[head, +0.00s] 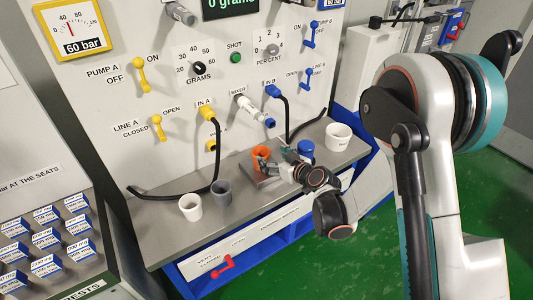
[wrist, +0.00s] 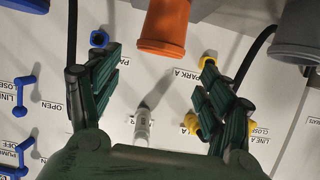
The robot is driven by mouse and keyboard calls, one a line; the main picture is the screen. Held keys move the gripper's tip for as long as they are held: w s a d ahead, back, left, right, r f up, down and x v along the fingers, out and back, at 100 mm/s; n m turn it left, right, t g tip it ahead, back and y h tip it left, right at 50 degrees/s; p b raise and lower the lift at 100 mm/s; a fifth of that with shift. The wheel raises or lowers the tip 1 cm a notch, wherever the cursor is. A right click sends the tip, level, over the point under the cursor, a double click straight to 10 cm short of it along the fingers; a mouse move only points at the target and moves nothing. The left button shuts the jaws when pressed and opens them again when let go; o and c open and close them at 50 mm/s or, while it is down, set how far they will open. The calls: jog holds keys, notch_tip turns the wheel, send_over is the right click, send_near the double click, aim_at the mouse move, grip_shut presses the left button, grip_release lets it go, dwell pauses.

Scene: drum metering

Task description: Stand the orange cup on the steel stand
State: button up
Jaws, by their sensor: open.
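The orange cup (head: 261,153) stands upright at the steel stand (head: 266,183), a low grey metal block on the counter. My gripper (head: 270,164) is right beside the cup on its near side and partly covers it and the stand. In the wrist view the orange cup (wrist: 165,25) shows at the top, beyond the fingertips. My gripper (wrist: 156,65) is open there, with nothing between its fingers. The cup's base contact with the stand is hidden, so I cannot tell exactly how it rests.
A white cup (head: 190,207) and a grey cup (head: 221,193) stand left on the counter. A black hose (head: 217,150) hangs from the panel behind. The counter's front edge is close.

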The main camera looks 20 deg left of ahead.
jog(key=shift+v, duration=1.45)
